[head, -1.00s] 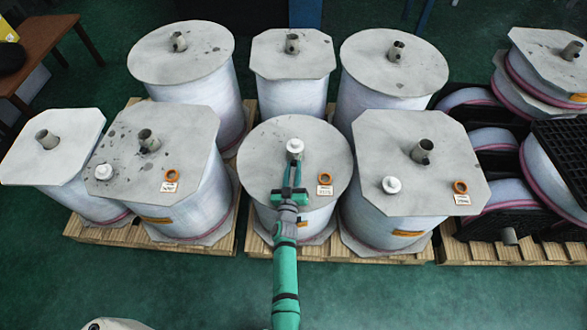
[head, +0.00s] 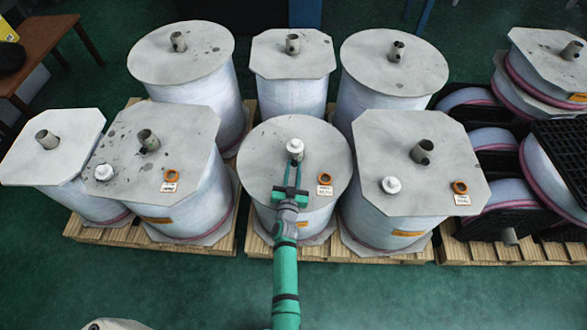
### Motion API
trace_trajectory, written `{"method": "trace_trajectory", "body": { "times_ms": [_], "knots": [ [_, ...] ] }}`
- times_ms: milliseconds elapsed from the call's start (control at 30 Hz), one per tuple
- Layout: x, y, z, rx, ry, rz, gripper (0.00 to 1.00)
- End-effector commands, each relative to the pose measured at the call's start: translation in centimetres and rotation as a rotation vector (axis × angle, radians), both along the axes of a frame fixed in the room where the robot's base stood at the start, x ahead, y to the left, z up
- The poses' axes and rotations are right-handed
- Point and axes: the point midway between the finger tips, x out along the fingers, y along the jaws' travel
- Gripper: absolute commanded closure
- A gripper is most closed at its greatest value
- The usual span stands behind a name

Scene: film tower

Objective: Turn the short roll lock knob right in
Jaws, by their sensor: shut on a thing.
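A white knob (head: 295,145) stands on the grey round top plate (head: 325,150) of the front middle roll. My gripper (head: 295,158) reaches it from the front, pointing away from the camera, and is shut on the knob. The fingertips hide the knob's lower part; only its pale top shows. How far in the knob sits cannot be told. Similar white knobs stand on the front left roll (head: 103,173) and the front right roll (head: 391,185); both are apart from my gripper. The frames do not show which roll is called short.
Grey core stubs rise from the other rolls, including one on the front right roll (head: 422,152). A small orange-ringed tag (head: 325,184) lies right of my gripper.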

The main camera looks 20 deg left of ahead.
Motion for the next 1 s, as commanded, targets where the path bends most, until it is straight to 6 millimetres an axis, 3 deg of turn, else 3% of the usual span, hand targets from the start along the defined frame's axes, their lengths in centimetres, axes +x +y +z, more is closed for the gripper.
{"method": "trace_trajectory", "body": {
  "times_ms": [300,767,800,867,1000],
  "knots": [
    [0.01,-0.12,0.04,0.111,0.030,-0.002,1.00],
    [0.00,-0.13,0.03,0.126,0.036,-0.002,1.00],
    [0.00,-0.13,0.03,0.126,0.036,-0.002,0.74],
    [0.00,-0.13,0.03,0.126,0.036,-0.002,0.60],
    [0.00,-0.09,0.02,0.126,0.036,-0.001,0.60]
  ]
}}
